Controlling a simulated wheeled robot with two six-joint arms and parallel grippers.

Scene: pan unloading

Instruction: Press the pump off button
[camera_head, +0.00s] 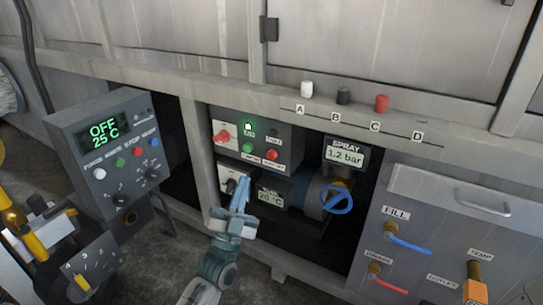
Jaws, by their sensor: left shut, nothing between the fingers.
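A grey control box (284,138) sits in the middle recess. It carries a red rotary switch (222,136), a green button (247,147), a red button (271,155) and a lit green lamp (248,127). The labels under the buttons are too small to read, so I cannot tell which is the pump off button by its text. My left gripper (241,186) is shut and empty, fingers pointing up. In the picture it is below the green and red buttons, in front of a lower small box with a black knob (232,186). My right gripper is not in view.
A second panel (104,143) at left shows OFF 25 C, with several coloured buttons. A blue valve wheel (337,200) and a spray gauge (345,154) reading 1.2 bar are right of my gripper. White, black and red caps stand on the ledge (360,118) above.

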